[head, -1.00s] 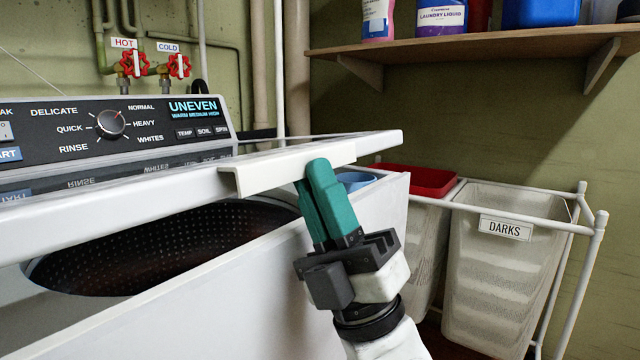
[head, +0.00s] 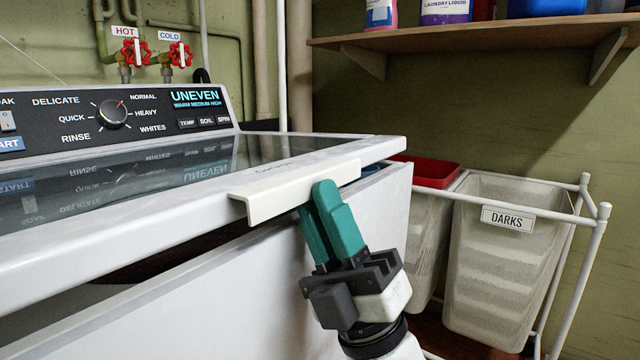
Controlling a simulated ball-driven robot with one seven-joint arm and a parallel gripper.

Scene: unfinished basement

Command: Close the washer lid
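The washer lid (head: 140,178), a dark glass panel in a white frame, is tilted slightly up at its front edge. A gap shows between it and the white washer body (head: 240,290), with a sliver of the dark drum opening (head: 160,262) visible. A white handle strip (head: 290,192) runs along the lid's front edge. My gripper (head: 328,206) has teal fingers close together, with the fingertips at the handle strip's right part. They appear to touch it, but I cannot tell whether anything is between them.
The washer's control panel (head: 110,115) stands behind the lid. A hamper labelled DARKS (head: 508,265) in a white pipe frame and a red-topped bin (head: 428,174) stand at the right. A wooden shelf (head: 480,32) with bottles hangs above.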

